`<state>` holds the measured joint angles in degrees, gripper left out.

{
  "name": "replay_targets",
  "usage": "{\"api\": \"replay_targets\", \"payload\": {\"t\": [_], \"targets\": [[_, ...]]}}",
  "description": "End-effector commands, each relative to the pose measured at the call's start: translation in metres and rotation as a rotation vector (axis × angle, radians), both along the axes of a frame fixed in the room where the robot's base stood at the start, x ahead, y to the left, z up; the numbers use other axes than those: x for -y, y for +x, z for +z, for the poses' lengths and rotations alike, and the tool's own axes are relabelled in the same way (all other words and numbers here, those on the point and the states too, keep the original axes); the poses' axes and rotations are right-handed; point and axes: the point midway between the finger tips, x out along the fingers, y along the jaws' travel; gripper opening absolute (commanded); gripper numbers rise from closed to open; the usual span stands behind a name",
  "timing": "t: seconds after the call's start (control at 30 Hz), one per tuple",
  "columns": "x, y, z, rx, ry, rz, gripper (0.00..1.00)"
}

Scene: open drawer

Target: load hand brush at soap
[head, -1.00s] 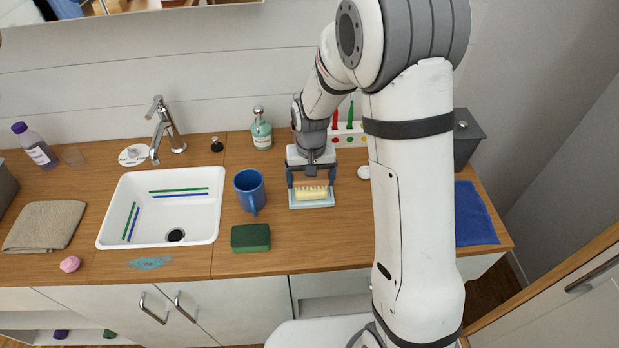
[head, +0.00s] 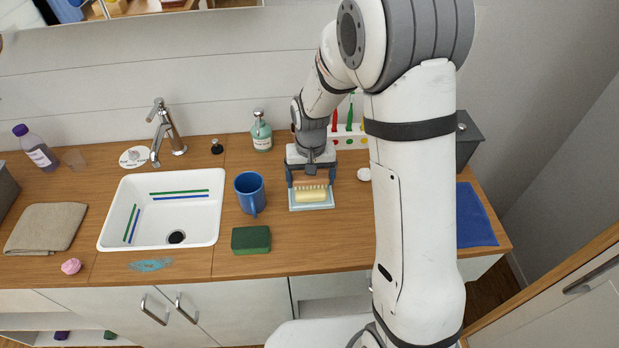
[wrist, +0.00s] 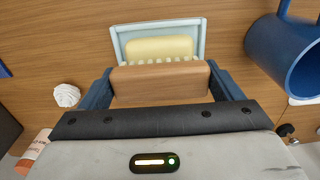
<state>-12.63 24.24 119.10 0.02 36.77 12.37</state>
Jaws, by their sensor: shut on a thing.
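My gripper (head: 310,180) is shut on the hand brush (head: 310,180), a wooden block with pale bristles. The brush also shows in the wrist view (wrist: 160,81), held between the two blue-grey fingers. The soap (head: 311,195) is a pale yellow bar in a light blue dish (head: 312,207); both show in the wrist view, the soap (wrist: 160,46) just beyond the brush and the dish rim (wrist: 118,30) around it. The bristles are at the soap's near edge in the wrist view; I cannot tell whether they press on it.
A blue mug (head: 249,194) stands left of the dish, with a green sponge (head: 251,239) in front. The white sink (head: 112,215) and tap (head: 166,135) are further left. A soap bottle (head: 261,132) stands behind. A blue cloth (head: 474,216) lies at right.

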Motion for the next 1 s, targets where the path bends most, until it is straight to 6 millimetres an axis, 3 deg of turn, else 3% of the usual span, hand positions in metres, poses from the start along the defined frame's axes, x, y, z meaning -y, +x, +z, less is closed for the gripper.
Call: {"api": "replay_targets", "payload": {"t": [0.6,1.0], "targets": [[0.0,0.001,0.054,0.003,0.001,0.0,0.68],[0.0,0.001,0.056,0.002,0.0,0.0,0.68]]}}
